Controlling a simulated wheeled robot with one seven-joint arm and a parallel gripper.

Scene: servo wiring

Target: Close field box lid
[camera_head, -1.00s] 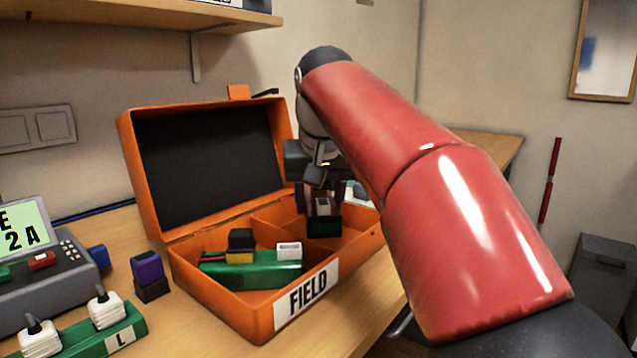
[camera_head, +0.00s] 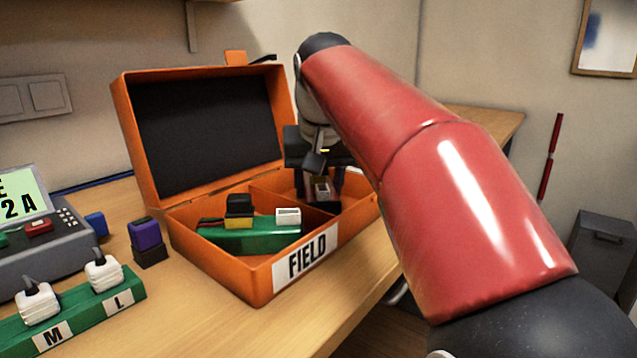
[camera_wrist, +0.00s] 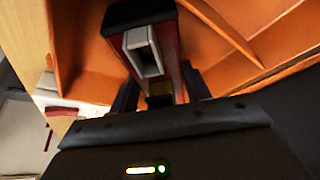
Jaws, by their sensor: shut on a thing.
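The orange field box (camera_head: 215,280) stands on the bench with a FIELD label on its front. Its lid (camera_head: 208,135) is open, tilted back, with a black inner face. My gripper (camera_head: 320,182) is at the right compartment of the box, partly hidden by my red arm. It is shut on a dark red and black block with a pale grey socket (camera_head: 322,190). In the wrist view the block (camera_wrist: 152,48) sits between the fingers of my gripper (camera_wrist: 160,92), with orange box walls around it. Whether the block touches the box floor is unclear.
In the box's left compartment lies a green block (camera_head: 250,238) bearing black-and-yellow and white pieces. Left of the box are a purple-and-black block (camera_head: 147,242), a green strip with white plugs (camera_head: 85,310) and a grey device with a display (camera_head: 40,240). Bench in front is clear.

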